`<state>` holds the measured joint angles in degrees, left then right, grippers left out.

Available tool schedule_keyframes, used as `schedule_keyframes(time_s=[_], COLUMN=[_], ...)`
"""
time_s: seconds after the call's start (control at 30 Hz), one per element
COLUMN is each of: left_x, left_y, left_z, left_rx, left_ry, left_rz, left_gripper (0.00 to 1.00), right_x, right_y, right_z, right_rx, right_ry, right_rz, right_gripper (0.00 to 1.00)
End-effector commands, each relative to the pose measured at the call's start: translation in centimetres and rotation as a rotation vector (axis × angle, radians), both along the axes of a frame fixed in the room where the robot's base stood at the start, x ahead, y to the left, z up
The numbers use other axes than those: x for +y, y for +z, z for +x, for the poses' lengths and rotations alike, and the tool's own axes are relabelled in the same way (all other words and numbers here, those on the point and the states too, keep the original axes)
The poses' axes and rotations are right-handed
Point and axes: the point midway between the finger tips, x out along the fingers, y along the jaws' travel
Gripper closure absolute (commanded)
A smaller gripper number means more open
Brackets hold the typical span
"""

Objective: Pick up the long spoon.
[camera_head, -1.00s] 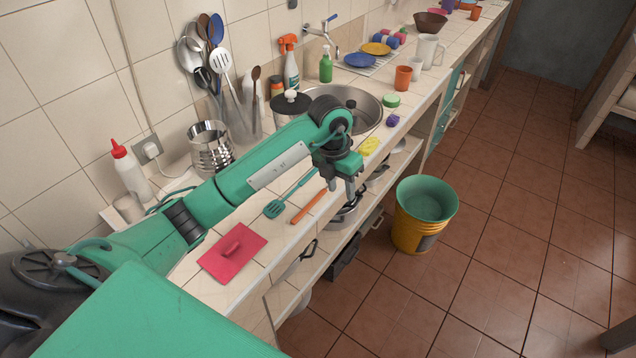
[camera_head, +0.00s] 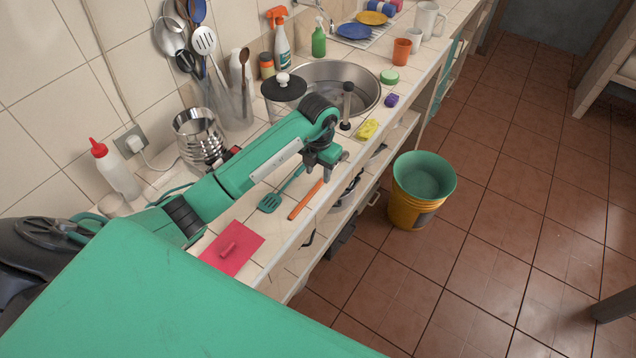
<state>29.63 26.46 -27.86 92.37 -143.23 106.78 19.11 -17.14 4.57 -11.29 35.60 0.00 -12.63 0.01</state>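My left gripper (camera_head: 321,172) points down just above the counter's front edge. Its fingers look apart, with nothing seen between them. A slim orange utensil (camera_head: 304,202) lies on the counter just below and left of the fingertips, apart from them. A teal slotted turner (camera_head: 271,202) lies beside it, its handle running up towards my gripper. A brown wooden spoon (camera_head: 244,76) stands upright with other utensils at the wall, behind my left arm. I cannot tell from its shape whether the orange utensil is a spoon. My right gripper is not in view.
A red board with a handle (camera_head: 232,247) lies at the near counter. A metal canister (camera_head: 199,138), a lidded pot (camera_head: 284,89) and a sink (camera_head: 337,76) stand behind my arm. A yellow sponge (camera_head: 367,129) lies to the right. A bucket (camera_head: 418,190) stands on the floor.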

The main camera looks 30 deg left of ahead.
Motion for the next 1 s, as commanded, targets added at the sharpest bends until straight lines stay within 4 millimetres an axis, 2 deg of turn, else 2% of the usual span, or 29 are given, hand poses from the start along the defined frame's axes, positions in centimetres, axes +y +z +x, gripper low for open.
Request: schedule_keyframes(time_s=[0.07,0.17,0.4,0.53,0.67,0.7,0.9,1.0], left_x=[0.0,0.2,0.4,0.4,0.5,0.5,0.5,0.5], left_y=[-0.3,-1.4,-4.4,-5.0,-5.0,-5.0,-5.0,-5.0], left_z=[-0.1,-0.3,-0.4,-0.4,-0.4,-0.4,-0.4,-0.3], left_rx=[0.002,0.004,0.002,0.000,-0.001,-0.001,-0.001,-0.001], left_ry=[0.002,0.003,0.001,0.001,0.001,0.001,0.001,0.001], left_rz=[-0.002,-0.001,-0.002,0.000,0.000,0.000,0.000,0.000], left_gripper=[0.60,0.60,0.60,0.60,0.60,0.62,1.00,1.00], right_x=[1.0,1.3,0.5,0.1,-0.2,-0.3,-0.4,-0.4], right_y=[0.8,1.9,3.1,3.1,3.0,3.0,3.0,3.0], right_z=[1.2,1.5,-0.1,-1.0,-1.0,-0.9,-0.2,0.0], right_rx=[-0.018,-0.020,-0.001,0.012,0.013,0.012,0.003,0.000], right_ry=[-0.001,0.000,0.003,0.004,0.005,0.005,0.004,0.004], right_rz=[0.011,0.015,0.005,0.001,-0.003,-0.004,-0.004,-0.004], right_gripper=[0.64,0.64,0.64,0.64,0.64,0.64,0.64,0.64])
